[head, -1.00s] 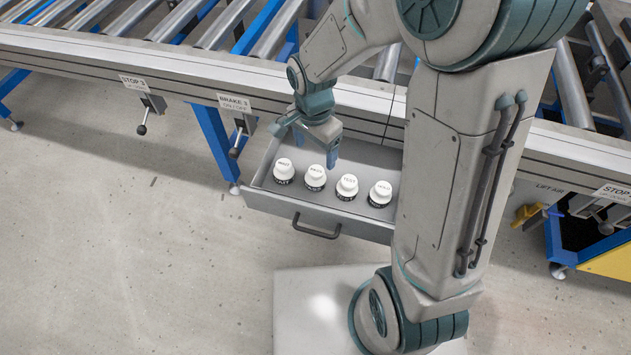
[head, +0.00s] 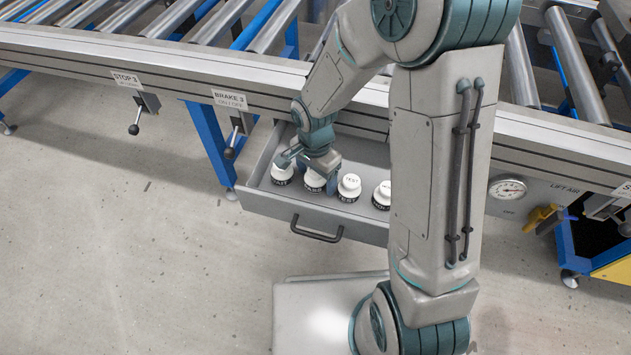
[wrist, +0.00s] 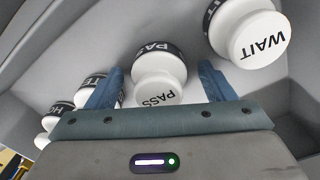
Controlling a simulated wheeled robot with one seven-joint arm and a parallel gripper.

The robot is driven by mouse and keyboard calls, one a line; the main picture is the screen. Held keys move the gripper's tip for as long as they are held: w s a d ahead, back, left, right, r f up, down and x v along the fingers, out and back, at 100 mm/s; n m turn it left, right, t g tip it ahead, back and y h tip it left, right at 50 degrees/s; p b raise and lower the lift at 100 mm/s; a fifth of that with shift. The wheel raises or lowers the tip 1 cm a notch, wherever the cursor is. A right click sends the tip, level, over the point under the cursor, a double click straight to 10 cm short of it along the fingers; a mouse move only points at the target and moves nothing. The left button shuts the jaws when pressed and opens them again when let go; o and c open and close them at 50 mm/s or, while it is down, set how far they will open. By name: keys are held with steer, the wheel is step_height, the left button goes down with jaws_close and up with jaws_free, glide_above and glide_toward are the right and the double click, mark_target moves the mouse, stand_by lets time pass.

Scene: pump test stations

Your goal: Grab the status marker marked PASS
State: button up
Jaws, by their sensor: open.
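The PASS status marker (wrist: 158,82) is a white knob with a dark lettered band, standing in the open drawer. In the wrist view it sits between the two blue fingers of my gripper (wrist: 160,88), which are apart with a gap on each side. In the head view my gripper (head: 316,172) is down in the drawer over the PASS marker (head: 313,182), partly hiding it. The WAIT marker (wrist: 252,38) stands to the right in the wrist view. The TEST marker (head: 349,187) stands just right of my gripper in the head view.
The grey drawer (head: 262,205) has a dark handle (head: 316,229) and low walls around the markers. Another marker (head: 383,194) stands at the right, partly behind my arm. The roller conveyor frame (head: 60,70) runs above the drawer. BRAKE 3 lever (head: 234,137) hangs left.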

steer(key=c, duration=1.1)
steer(key=shift+r, duration=0.15)
